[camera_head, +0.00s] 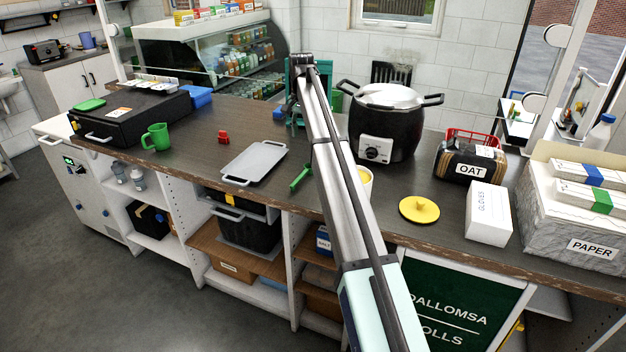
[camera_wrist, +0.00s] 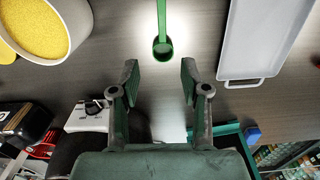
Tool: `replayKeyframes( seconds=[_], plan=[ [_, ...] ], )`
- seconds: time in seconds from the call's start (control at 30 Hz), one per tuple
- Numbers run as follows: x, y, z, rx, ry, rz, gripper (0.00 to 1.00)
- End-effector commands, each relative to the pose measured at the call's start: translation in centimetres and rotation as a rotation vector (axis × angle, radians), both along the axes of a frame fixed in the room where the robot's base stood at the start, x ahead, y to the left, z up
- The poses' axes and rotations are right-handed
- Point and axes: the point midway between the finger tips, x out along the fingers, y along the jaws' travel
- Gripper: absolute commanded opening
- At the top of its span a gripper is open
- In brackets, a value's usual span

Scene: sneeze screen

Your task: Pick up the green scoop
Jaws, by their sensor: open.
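The green scoop (camera_head: 301,177) lies on the dark wooden counter, just right of a grey tray, with its handle toward the counter's front edge. In the wrist view the scoop (camera_wrist: 162,47) shows its small bowl nearest me and its handle running up out of frame. My gripper (camera_wrist: 159,80) is open and empty. The scoop's bowl lies ahead of the gap between the fingertips, roughly centred, and nothing is between the fingers.
The grey tray (camera_head: 254,162) is left of the scoop. A white tub of yellow grain (camera_wrist: 45,32) stands on its other side. A black soup pot (camera_head: 384,128), a yellow lid (camera_head: 419,210) and a glove box (camera_head: 489,213) are to the right. A green mug (camera_head: 157,137) stands far left.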

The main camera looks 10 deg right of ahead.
Motion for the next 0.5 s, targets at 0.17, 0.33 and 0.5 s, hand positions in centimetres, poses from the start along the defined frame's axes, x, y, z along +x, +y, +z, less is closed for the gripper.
replayKeyframes(
  seconds=[0.17,0.33,0.5],
  plan=[
    [-0.2,0.0,-2.2,0.000,0.003,0.000,0.46],
    [-0.2,0.0,-5.6,0.000,0.004,0.000,0.46],
    [-0.2,0.0,-8.8,0.000,0.002,0.000,0.46]
  ],
)
